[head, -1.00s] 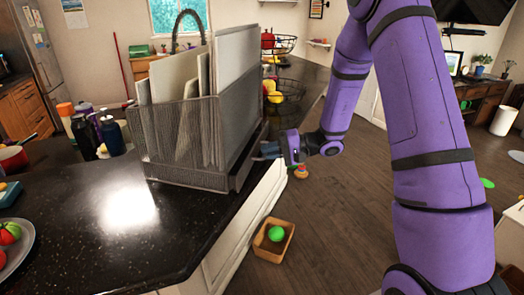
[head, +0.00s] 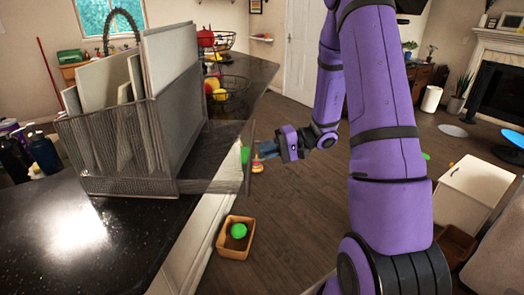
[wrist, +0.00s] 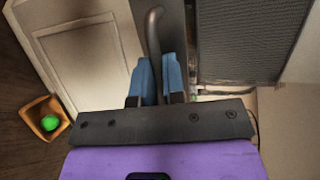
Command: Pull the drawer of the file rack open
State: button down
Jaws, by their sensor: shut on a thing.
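The file rack (head: 125,140) is a grey mesh holder with upright folders, standing on the black counter. Its mesh drawer (head: 215,160) sticks out to the right, past the counter edge. My gripper (head: 262,150) is at the drawer's outer front panel. In the wrist view my gripper's blue fingers (wrist: 157,80) are closed around the curved grey drawer handle (wrist: 154,35). The mesh of the rack (wrist: 240,40) shows at the right of the wrist view. The drawer's inside is mostly hidden in the wrist view.
The black counter (head: 90,240) has bottles (head: 45,152) at the left and a wire fruit basket (head: 228,88) behind the rack. A wooden box (head: 236,250) with a green ball sits on the floor below. The floor to the right of the counter is largely open.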

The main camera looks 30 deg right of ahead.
jog(key=c, duration=1.2)
grip_release()
jog(key=v, duration=1)
jog(key=shift+d, duration=0.4)
jog(key=shift+s, duration=0.15)
jog(key=s+a+r+n+g+h, duration=0.45)
jog(key=s+a+r+g, duration=0.2)
jog(key=a+r, duration=0.5)
jog(key=s+a+r+t+h, duration=0.3)
jog(key=s+h, duration=0.2)
jog(key=s, duration=0.1)
jog(key=s+a+r+t+h, duration=0.3)
jog(key=s+r+h, duration=0.1)
jog(key=s, duration=0.3)
jog(key=shift+r+h, duration=0.25)
jog(key=shift+h, duration=0.2)
